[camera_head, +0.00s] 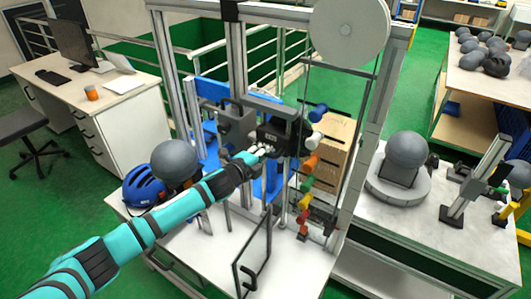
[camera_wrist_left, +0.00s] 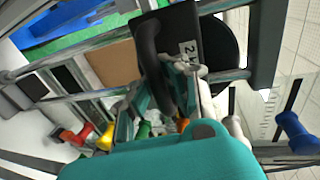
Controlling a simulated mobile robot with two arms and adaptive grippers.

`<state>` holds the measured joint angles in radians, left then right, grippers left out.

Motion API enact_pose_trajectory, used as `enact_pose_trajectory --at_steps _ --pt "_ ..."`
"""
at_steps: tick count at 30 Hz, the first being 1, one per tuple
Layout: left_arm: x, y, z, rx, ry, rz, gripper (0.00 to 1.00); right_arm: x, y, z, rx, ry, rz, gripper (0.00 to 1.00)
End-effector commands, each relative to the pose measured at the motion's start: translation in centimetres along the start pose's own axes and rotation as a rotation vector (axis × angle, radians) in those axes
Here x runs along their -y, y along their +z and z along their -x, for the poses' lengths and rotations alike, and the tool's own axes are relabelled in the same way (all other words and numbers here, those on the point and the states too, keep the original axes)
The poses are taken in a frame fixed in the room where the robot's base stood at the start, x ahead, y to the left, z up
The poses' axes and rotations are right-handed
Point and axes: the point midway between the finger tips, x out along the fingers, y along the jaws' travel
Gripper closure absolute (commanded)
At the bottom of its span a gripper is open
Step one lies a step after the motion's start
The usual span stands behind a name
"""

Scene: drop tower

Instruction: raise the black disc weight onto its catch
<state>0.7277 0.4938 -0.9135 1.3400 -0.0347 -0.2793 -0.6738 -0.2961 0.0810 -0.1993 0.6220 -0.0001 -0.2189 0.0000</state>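The black weight (camera_head: 271,133) with a white label sits within the tower frame, at about the height of the white peg. In the left wrist view it fills the top middle (camera_wrist_left: 208,32), and a black looped handle (camera_wrist_left: 147,42) curves down from it. My left gripper (camera_head: 262,151) is at the weight's lower front. In the wrist view its fingertips (camera_wrist_left: 188,70) are at the label, beside the handle. Whether they are closed on the handle is hard to tell. The catch cannot be made out. My right gripper is not in view.
Coloured pegs, including a blue one (camera_head: 318,112) and an orange one (camera_head: 310,164), line the upright right of the weight. A black wire frame (camera_head: 268,240) stands in front. A blue helmet (camera_head: 144,186) and grey ball (camera_head: 173,158) are at left. A cardboard box (camera_head: 335,140) stands behind.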

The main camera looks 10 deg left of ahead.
Motion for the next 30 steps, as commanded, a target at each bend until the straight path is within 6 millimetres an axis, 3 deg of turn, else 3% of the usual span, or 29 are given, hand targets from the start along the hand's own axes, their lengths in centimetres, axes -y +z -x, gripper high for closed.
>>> enact_pose_trajectory --at_steps 1,8,23,30 --pt "0.9 0.3 0.0 0.002 -0.014 -0.002 0.90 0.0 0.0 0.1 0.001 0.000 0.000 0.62" --pt "0.8 0.3 0.0 0.002 -0.012 -0.002 0.62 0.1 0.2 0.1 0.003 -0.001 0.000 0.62" --pt "0.2 0.1 0.0 0.002 -0.003 -0.001 0.62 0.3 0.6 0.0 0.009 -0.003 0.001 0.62" --pt "0.0 0.2 2.1 0.001 -0.001 -0.002 0.62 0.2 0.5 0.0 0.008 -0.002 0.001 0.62"
